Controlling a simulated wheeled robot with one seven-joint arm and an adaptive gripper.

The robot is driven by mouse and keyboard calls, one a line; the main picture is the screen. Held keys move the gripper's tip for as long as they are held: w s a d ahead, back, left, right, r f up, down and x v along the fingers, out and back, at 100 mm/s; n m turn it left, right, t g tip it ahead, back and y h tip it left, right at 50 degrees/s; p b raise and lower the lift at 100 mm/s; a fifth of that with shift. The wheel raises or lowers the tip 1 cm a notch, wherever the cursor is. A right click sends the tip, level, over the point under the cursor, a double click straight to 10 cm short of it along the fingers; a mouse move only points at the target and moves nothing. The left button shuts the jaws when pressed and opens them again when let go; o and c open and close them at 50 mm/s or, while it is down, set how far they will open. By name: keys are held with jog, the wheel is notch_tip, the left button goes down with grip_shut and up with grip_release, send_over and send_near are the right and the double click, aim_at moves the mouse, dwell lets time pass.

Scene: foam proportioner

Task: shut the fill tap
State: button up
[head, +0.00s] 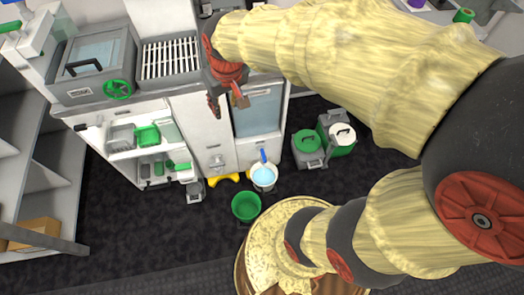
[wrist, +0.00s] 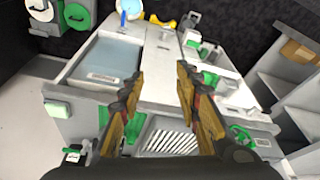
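My gripper (head: 227,104) is open and empty, above the worktop in front of the white cabinets. In the wrist view its two fingers (wrist: 158,78) stand well apart with nothing between them. A blue lever (head: 262,155), which may be the fill tap's handle, stands over a white bucket (head: 264,186) holding light blue liquid. The lever also shows at the top of the wrist view (wrist: 123,18), beyond the fingertips and apart from them. The tap's body is too small to make out, and I cannot tell its setting.
A green bucket (head: 246,207) stands on the dark floor by the white bucket. Grey-and-green canisters (head: 307,142) stand to the right. A grey unit with a green handwheel (head: 118,90) is at left. Open shelves (head: 140,150) sit below.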

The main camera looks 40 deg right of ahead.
jog(key=w+d+f+m+g+p, duration=0.1)
jog(key=w+d+f+g+p, duration=0.15)
jog(key=w+d+f, duration=0.35)
jog(key=m+p, duration=0.3)
jog(key=p, duration=0.6)
send_over(263, 155)
jog(key=shift+g+y, duration=0.3)
jog(key=shift+g, duration=0.15)
notch_tip(263, 155, down, 50)
jog(key=shift+d+f, duration=0.1)
jog(key=shift+f+b, duration=0.95)
jog(key=shift+f, duration=3)
jog(key=shift+c, duration=1.4)
grip_shut()
